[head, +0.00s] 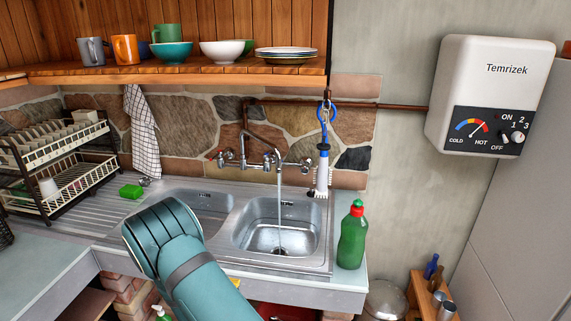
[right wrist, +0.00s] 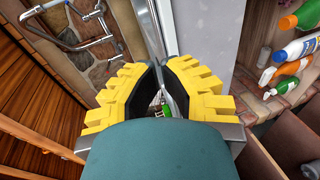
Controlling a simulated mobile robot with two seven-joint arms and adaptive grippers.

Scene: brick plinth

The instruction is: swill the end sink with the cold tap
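The steel sink unit has two basins; the right-hand one (head: 255,237), at the worktop's end, has a thin stream of water (head: 281,205) falling into it near the drain. The left basin (head: 195,197) is partly hidden by my teal arm. My right gripper (right wrist: 160,68) looks slightly open and empty in the right wrist view, near the worktop edge. My left gripper is not in view.
A green bottle (head: 353,238) stands right of the basin. A blue-and-white brush (head: 323,155) hangs behind it. A dish rack (head: 62,165) and green sponge (head: 131,191) are on the left. Several bottles (right wrist: 294,48) show at right in the wrist view.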

